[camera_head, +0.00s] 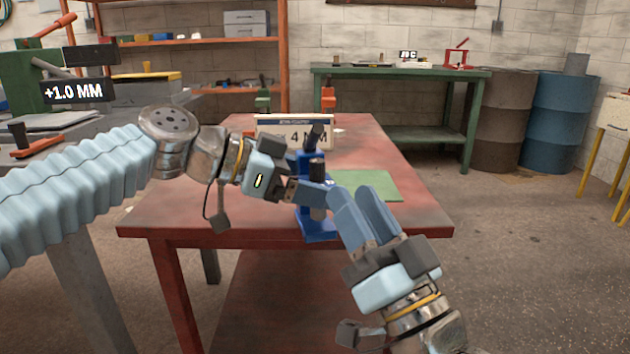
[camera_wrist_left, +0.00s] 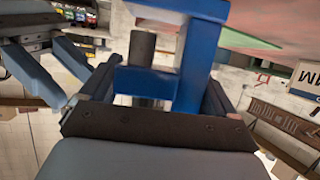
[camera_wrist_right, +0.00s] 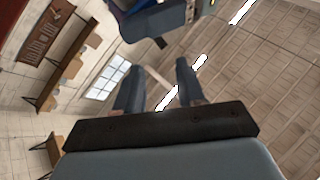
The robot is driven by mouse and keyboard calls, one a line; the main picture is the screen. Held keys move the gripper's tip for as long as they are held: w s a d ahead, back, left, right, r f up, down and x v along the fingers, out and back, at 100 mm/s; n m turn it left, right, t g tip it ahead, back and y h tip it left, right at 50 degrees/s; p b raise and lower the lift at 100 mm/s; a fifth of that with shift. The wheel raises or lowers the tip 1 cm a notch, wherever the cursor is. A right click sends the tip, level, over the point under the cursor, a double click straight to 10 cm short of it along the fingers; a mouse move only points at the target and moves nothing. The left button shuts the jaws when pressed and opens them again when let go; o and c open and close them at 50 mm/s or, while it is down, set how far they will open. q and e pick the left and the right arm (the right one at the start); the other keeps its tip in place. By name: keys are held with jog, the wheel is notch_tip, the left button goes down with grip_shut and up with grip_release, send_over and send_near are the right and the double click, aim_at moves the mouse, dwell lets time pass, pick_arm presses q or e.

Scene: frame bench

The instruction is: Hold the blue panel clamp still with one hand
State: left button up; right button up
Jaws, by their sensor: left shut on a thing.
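The blue panel clamp (camera_head: 318,231) stands upright at the front edge of the red table, with a dark handle on top. My left gripper (camera_head: 312,195) reaches in from the left and is shut on the clamp. In the left wrist view the blue clamp (camera_wrist_left: 200,55) sits between the left fingers, with a dark grey cylinder beside its upright. My right gripper (camera_head: 357,192) is just right of the clamp, its fingers apart and pointing up. In the right wrist view nothing lies between the right fingers (camera_wrist_right: 158,80).
The red table (camera_head: 190,205) carries a green mat (camera_head: 382,184) and a sign (camera_head: 272,127) partly hidden behind the clamp. A grey bench with a green machine (camera_head: 35,65) stands at left. A green workbench (camera_head: 400,72) and drums (camera_head: 555,120) are behind.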

jog(key=shift+w+d+r, duration=0.1)
jog(key=shift+w+r, duration=0.05)
jog(key=shift+r, duration=0.05)
jog(key=shift+c, duration=1.1)
jog(key=w+d+r+n+y, duration=0.1)
jog(key=n, duration=0.2)
jog(key=r+n+y, duration=0.2)
jog(key=n, duration=0.2)
jog(key=w+d+r+n+g+y, duration=0.1)
jog(key=n+y, duration=0.1)
jog(key=n, duration=0.1)
jog(key=shift+w+d+r, duration=0.3)
jog(key=shift+d+r, duration=0.05)
grip_shut()
jog(key=w+d+f+n+g+y, duration=0.1)
jog(key=d+f+n+g+y, duration=0.2)
jog(key=n+g, duration=0.5)
jog(key=w+d+f+n+g+y, duration=0.2)
jog(key=d+n+g, duration=0.3)
jog(key=n, duration=1.8)
jog(key=f+g+y, duration=0.1)
jog(key=g, duration=0.3)
jog(key=shift+d+n+g, duration=0.25)
jog(key=shift+n+g, duration=0.05)
jog(key=shift+w, duration=0.1)
